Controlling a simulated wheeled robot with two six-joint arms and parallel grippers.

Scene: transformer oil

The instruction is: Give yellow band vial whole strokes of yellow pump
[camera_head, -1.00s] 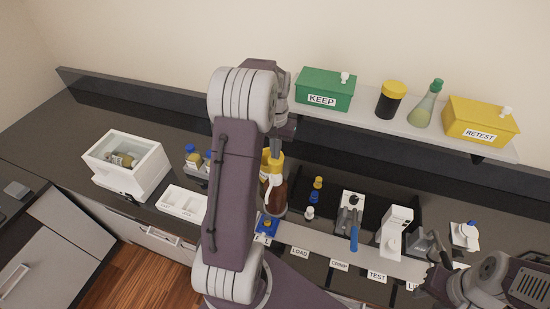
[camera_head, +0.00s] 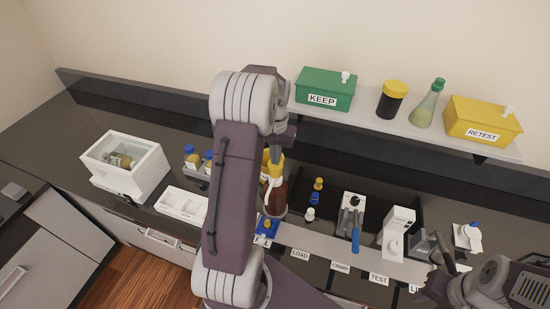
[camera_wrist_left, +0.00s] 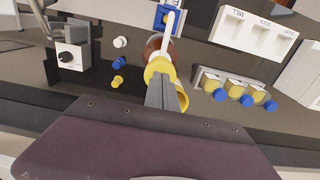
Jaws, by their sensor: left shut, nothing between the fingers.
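The yellow pump (camera_head: 277,190) is an amber bottle with a yellow collar and a white spout. It also shows in the wrist view, with its yellow top (camera_wrist_left: 158,68) under my fingers. My left gripper (camera_wrist_left: 167,95) is shut and empty, its fingertips over or against the yellow top; contact is unclear. In the head view my left arm hides part of the pump. A blue holder (camera_head: 268,226) stands in front of the pump with something yellowish in it; the spout reaches over this holder (camera_wrist_left: 162,20). I cannot make out a band there. My right gripper (camera_head: 438,256) is at the lower right.
Several blue-capped vials (camera_wrist_left: 240,92) stand in a rack left of the pump. A white tray (camera_head: 180,203) and white box (camera_head: 150,185) are further left. Small caps (camera_head: 314,198), a crimper (camera_head: 355,238) and a tester (camera_head: 397,230) stand to the right. A shelf (camera_head: 365,111) runs behind.

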